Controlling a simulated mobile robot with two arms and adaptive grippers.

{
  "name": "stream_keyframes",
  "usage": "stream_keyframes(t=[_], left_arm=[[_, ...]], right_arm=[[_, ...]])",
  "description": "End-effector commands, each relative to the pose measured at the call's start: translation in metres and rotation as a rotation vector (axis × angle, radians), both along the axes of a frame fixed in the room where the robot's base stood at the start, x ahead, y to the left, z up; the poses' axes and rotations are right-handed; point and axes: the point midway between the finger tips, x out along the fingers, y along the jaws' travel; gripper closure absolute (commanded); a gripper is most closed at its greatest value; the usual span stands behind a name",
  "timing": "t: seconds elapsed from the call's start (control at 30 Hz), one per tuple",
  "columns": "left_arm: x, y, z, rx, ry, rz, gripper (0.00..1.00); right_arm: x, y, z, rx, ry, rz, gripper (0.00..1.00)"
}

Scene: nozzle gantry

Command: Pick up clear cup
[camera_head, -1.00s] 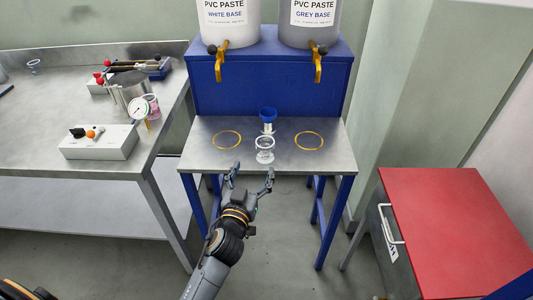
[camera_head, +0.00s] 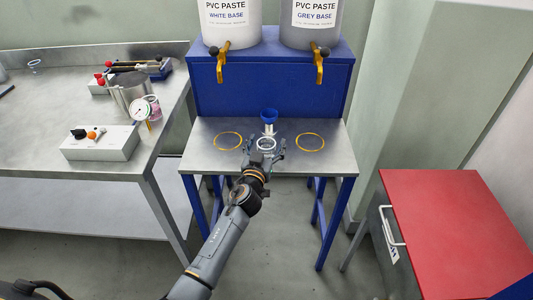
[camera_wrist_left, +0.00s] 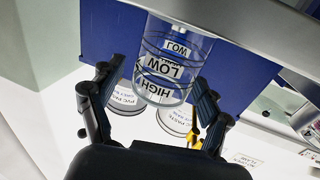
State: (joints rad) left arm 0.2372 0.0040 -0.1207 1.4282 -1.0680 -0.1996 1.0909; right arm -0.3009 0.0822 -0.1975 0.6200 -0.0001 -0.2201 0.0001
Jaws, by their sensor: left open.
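In the left wrist view the clear cup (camera_wrist_left: 165,78) shows printed bands with "LOW" and "HIGH". My left gripper (camera_head: 264,146) is open, with one finger on either side of the cup. The wrist view also shows the left gripper's fingers (camera_wrist_left: 152,105) apart around the cup. The lower part of the cup is hidden by the gripper in the head view. My right gripper is not in view.
Yellow rings (camera_head: 228,140) mark the table on both sides. Two paste buckets (camera_head: 232,22) with yellow taps sit on a blue stand behind. A red-topped cabinet (camera_head: 455,225) stands at the right.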

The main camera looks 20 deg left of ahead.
Motion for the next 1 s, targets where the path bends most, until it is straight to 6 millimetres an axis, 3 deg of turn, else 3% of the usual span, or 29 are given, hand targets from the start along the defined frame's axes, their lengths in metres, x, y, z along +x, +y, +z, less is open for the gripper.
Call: stream_keyframes(t=[0.2,0.47,0.77,1.0], left_arm=[[0.001,0.000,-0.001,-0.001,0.001,0.000,0.22],[0.000,0.000,-0.001,-0.001,0.001,0.000,0.74],[0.000,0.000,0.000,-0.001,0.000,0.000,0.75],[0.001,0.000,0.020,-0.001,-0.002,0.001,0.75]], right_arm=[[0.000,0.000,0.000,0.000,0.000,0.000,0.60],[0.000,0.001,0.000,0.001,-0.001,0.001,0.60],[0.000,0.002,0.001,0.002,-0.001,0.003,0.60],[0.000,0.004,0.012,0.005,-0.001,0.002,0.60]])
